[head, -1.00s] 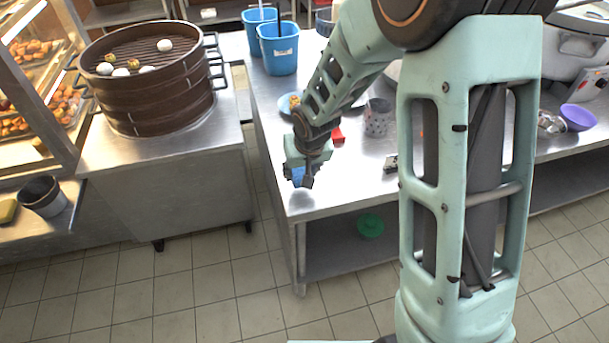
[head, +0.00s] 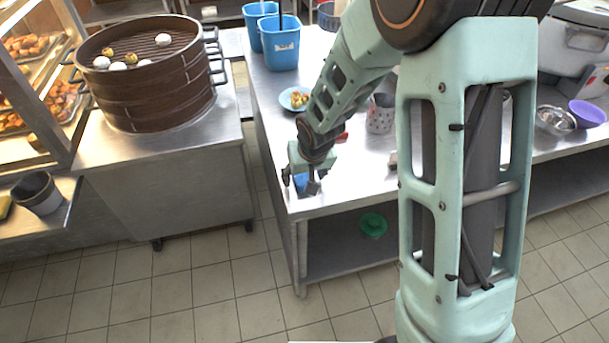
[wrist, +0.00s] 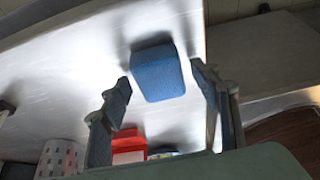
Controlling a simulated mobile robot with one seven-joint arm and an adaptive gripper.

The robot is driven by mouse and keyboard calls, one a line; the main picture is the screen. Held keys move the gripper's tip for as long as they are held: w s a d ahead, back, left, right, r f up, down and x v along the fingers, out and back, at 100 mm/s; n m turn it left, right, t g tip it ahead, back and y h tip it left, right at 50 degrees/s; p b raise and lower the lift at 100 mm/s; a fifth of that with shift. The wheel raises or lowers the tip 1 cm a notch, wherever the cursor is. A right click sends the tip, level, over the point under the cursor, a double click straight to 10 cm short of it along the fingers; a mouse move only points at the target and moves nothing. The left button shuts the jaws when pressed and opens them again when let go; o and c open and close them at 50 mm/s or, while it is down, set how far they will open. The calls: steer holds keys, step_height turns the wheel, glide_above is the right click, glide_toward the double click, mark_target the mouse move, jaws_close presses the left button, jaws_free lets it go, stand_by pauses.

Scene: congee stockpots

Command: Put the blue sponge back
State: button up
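The blue sponge (head: 302,181) is at the near left corner of the steel counter (head: 345,190). In the wrist view the sponge (wrist: 158,73) appears to rest on the counter surface, with a dark shadow along its edge. My gripper (head: 300,186) is over that corner, pointing down. In the wrist view my gripper (wrist: 162,78) has its two fingers spread on either side of the sponge, with a visible gap on both sides. In the head view the fingers partly hide the sponge.
Beyond the gripper are a red item (wrist: 128,148), a dotted cup (head: 380,116) and a blue plate of food (head: 294,99). Blue buckets (head: 280,45) stand at the back. A steamer (head: 150,85) stands left, across a floor gap. A green item (head: 373,225) is on the lower shelf.

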steer(key=shift+r, duration=0.1)
steer(key=shift+s+r+p, duration=0.1)
steer(key=shift+r+p, duration=0.2)
steer(key=shift+r, duration=0.3)
steer(key=p+v, duration=0.2)
steer(key=v, duration=0.9)
steer(key=shift+s+d, duration=0.1)
steer(key=shift+s, duration=0.05)
